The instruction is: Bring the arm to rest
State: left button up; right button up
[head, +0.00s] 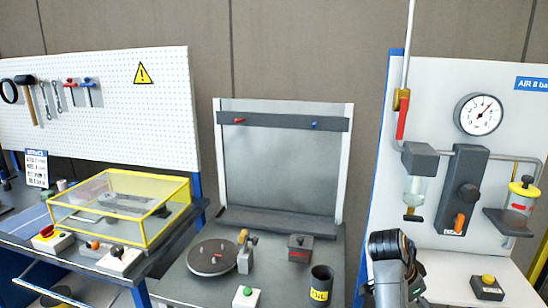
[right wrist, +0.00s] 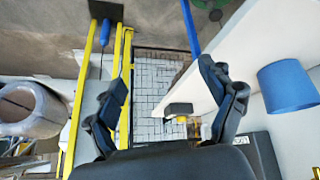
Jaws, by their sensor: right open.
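My right arm (head: 392,272) rises at the lower right of the head view, between the middle bench and the air panel. Its fingers cannot be made out there. In the right wrist view my right gripper (right wrist: 168,80) has its two dark fingers spread wide apart, with nothing between them. My left gripper is not in view.
The middle bench has a round turntable (head: 212,257), a small box with a red mark (head: 300,247), a green button box (head: 246,296) and a dark OIL cup (head: 320,283). A yellow-framed clear case (head: 150,229) stands left. The air panel (head: 440,110) stands right.

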jog(key=s+f+n+t, duration=0.1)
jog(key=s+f+n, duration=0.4)
jog(key=s+f, duration=0.3)
jog(key=s+a+f+n+t+y, duration=0.15)
jog(key=s+a+n, duration=0.25)
jog(key=s, duration=0.4)
jog(key=s+a+f+n+y, duration=0.25)
jog(key=s+a+n, duration=0.2)
jog(key=s, duration=0.25)
jog(key=s+a+f+n+y, duration=0.2)
jog(key=s+a+n+y, duration=0.15)
jog(key=s, duration=0.45)
notch_tip(320, 180, down, 28)
jog(key=s+g+h, duration=0.1)
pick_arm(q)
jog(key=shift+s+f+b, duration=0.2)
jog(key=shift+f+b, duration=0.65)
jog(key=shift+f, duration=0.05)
pick_arm(e)
jog(key=s+d+f+g, duration=0.1)
jog(key=s+d+f, duration=0.1)
jog(key=s+f, duration=1.3)
jog(key=shift+s+f, duration=0.4)
jog(key=shift+s, duration=0.3)
jog(key=shift+d, duration=0.1)
